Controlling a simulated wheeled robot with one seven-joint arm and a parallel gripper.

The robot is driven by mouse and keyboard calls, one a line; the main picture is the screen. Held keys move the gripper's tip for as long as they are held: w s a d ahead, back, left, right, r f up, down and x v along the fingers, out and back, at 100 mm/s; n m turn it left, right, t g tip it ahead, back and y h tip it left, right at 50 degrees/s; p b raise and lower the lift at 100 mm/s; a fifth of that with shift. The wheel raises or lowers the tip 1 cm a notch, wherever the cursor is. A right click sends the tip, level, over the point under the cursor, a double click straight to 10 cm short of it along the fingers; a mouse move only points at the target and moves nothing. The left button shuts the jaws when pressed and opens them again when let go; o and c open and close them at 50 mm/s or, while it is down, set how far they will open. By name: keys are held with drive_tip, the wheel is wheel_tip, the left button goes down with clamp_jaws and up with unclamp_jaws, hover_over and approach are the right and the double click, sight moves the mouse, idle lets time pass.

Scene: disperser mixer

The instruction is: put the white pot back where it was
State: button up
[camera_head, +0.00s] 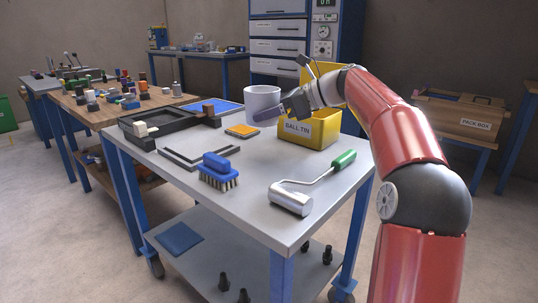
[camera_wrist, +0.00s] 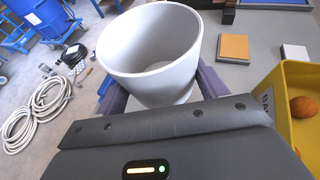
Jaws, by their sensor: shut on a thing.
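The white pot (camera_head: 262,98) is upright at the back of the grey table (camera_head: 250,185), left of the yellow tin. In the wrist view the white pot (camera_wrist: 155,45) sits between the two purple-grey fingers, which lie against its sides; it looks empty. My gripper (camera_head: 268,112) is shut on the pot, reaching in from the right. In the wrist view my gripper (camera_wrist: 160,92) shows from behind. I cannot tell whether the pot's base touches the tabletop.
The yellow tin (camera_head: 308,133) labelled BALL TIN is close on the right. An orange tile (camera_head: 242,131), a blue tray (camera_head: 213,108) and a black tray (camera_head: 165,125) lie to the left. A blue brush (camera_head: 219,172) and a green-handled roller (camera_head: 295,197) lie in front.

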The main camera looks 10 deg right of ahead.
sight(271, 163)
wheel_tip(271, 163, down, 11)
drive_tip(key=shift+f+b, duration=0.2)
drive_tip(key=shift+b, duration=0.95)
drive_tip(key=o, duration=1)
drive_tip(key=shift+c, duration=0.2)
drive_tip(key=p+v, duration=0.1)
drive_tip(key=v, duration=1)
drive_tip(key=shift+s+d+r, duration=0.1)
drive_tip(key=shift+d+r, duration=0.1)
drive_tip(key=shift+d, duration=0.1)
drive_tip(key=shift+s+d, duration=0.1)
drive_tip(key=shift+d, duration=0.05)
